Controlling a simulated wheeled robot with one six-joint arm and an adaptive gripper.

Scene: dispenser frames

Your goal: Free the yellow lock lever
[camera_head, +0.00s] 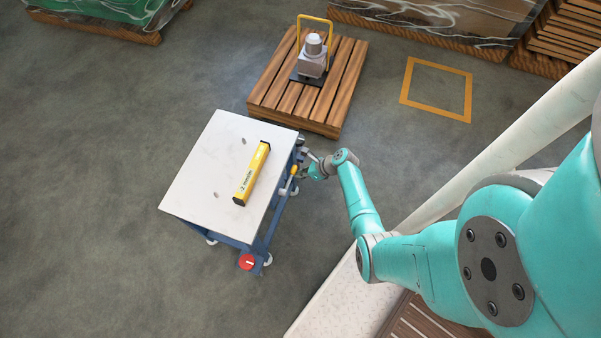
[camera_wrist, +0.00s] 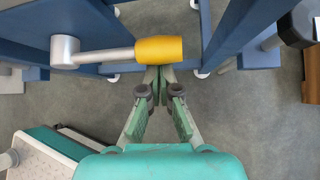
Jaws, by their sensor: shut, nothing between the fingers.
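The yellow lock lever (camera_wrist: 158,49) has a yellow grip on a grey shaft, which runs left to a round grey hub (camera_wrist: 65,51) on the blue frame. In the head view the lever (camera_head: 294,170) is small at the right side of the cart. My gripper (camera_wrist: 158,74) is shut and empty. Its fingertips are right at the lower edge of the yellow grip in the wrist view; I cannot tell whether they touch it. In the head view my gripper (camera_head: 305,168) is beside the lever, partly hidden by my arm.
The cart has a white top (camera_head: 205,165) bearing a yellow spirit-level-like bar (camera_head: 252,174). A red round part (camera_head: 247,262) is on its blue frame. A wooden pallet (camera_head: 345,85) with a grey device (camera_head: 312,58) stands behind. Open floor lies to the left.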

